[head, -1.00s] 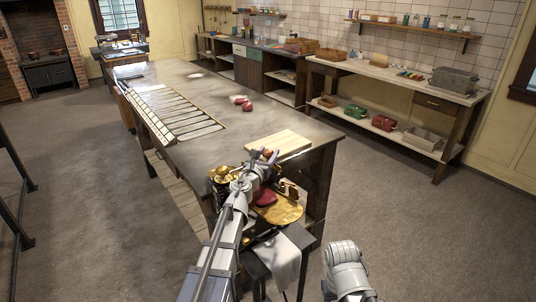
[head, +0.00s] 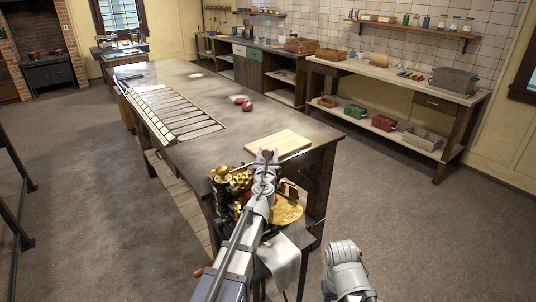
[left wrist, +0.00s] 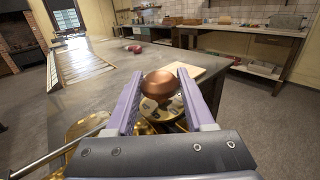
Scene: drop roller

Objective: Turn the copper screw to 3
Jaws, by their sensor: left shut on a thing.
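The copper screw (left wrist: 160,84) is a rounded copper knob between the two purple-grey fingers of my left gripper (left wrist: 160,92) in the left wrist view. The fingers are shut on its sides. Below it is a round brass dial (left wrist: 156,112) with dark marks; its numbers are too small to read. In the head view my left gripper (head: 267,155) is at the near end of the long table, over the brass machine (head: 228,180), and the screw is not clear there. My right gripper is not in view; only part of my right arm shows.
The long grey table (head: 180,75) runs away to the back left. A pale wooden board (head: 280,142) lies near its end, and dark red pieces (head: 245,104) lie farther up. A round brass plate (head: 286,209) and a white cloth (head: 281,262) are by my left arm.

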